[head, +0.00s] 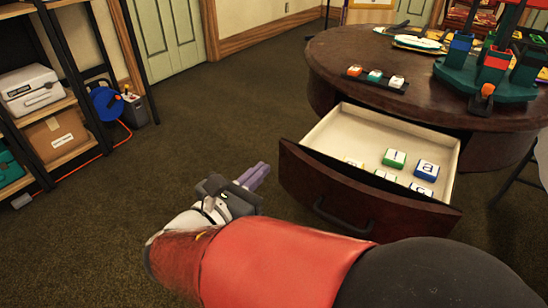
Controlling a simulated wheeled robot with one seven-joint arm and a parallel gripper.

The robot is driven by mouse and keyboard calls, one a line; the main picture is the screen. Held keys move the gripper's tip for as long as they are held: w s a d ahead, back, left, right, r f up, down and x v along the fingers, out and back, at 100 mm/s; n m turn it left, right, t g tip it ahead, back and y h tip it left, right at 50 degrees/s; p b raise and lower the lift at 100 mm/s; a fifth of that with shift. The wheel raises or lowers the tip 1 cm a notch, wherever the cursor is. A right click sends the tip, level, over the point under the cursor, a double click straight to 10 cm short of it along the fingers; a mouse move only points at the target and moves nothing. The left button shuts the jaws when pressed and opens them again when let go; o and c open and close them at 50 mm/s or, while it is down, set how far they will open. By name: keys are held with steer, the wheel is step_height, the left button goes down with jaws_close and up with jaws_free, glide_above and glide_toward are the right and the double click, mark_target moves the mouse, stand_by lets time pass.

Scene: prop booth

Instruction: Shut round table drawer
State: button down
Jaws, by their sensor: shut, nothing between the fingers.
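The round table (350,52) is dark brown wood and stands at the upper right. Its drawer (310,185) is pulled well out toward me, with a curved dark front, a cream inside and several letter blocks in it. A dark handle (340,220) is on the drawer front, partly hidden behind my red and black arm. My gripper (262,172) has purple fingers. They are closed together and empty, beside the left end of the drawer front. I cannot tell whether they touch it.
A small tray of blocks (375,79) and a green holder with coloured cups (490,80) stand on the table top. A shelf (70,135) with boxes is at the left. Dark carpet (200,110) is clear between shelf and table. A grey chair leg shows at the right edge.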

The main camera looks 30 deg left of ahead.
mark_target(334, 109)
steer(key=w, duration=0.5)
steer(key=shift+w+d, duration=0.3)
steer(key=shift+w, duration=0.05)
steer(key=w+d, duration=0.1)
steer(key=w, duration=0.8)
steer(key=w+d+p, duration=0.1)
steer(key=w, duration=0.8)
steer(key=w+d, duration=0.1)
steer(key=w, duration=0.9)
steer(key=shift+w+d, duration=0.1)
steer(key=shift+w, duration=0.3)
steer(key=shift+w+r, duration=0.15)
steer(key=shift+w, duration=0.05)
steer(key=shift+d+r, duration=0.1)
